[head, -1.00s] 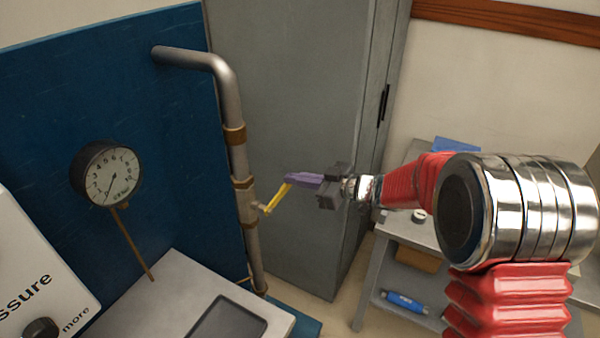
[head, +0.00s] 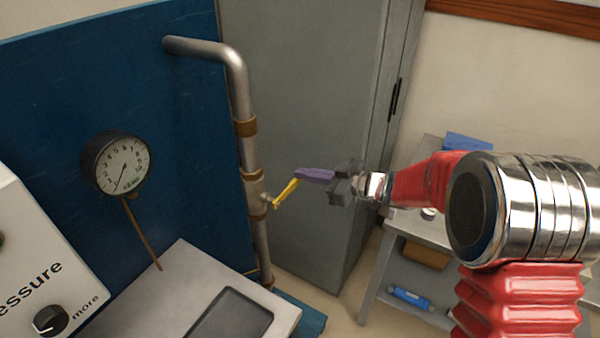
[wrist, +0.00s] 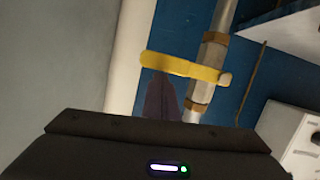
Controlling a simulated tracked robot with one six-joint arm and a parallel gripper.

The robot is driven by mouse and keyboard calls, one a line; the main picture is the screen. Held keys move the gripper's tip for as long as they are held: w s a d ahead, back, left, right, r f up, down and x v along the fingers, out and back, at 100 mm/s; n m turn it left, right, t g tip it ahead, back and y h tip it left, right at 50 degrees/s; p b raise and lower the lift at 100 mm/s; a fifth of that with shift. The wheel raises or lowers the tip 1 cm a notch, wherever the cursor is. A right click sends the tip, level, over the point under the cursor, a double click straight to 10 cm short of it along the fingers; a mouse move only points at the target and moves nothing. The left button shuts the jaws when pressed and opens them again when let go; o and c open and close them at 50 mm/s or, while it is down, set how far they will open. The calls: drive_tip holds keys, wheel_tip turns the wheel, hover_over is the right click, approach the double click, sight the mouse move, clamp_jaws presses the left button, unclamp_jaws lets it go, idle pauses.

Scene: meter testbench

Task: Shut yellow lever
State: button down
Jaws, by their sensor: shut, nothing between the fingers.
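The yellow lever (head: 285,193) sits on a valve of the grey metal pipe (head: 242,85). In the head view it slants up and to the right from its pivot. In the wrist view the yellow lever (wrist: 182,67) lies across the picture, its pivot end at the right by the pipe (wrist: 212,75). My gripper (head: 302,173) has purple fingers that are shut with nothing between them. Their tips are at the lever's free end; I cannot tell whether they touch it. In the wrist view the fingertips (wrist: 158,80) reach the lever's lower edge.
A round gauge (head: 122,165) stands left of the pipe before a blue panel (head: 70,90). A grey cabinet (head: 310,80) is behind the lever. A white box with a black knob (head: 50,320) is at lower left. A table (head: 430,228) stands at right.

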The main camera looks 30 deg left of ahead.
drive_tip(key=d+r, duration=0.6)
drive_tip(key=d, duration=0.3)
drive_tip(key=shift+s+d+r, duration=0.15)
drive_tip(key=shift+s+d, duration=0.15)
drive_tip(key=shift+d, duration=0.05)
idle(0.3)
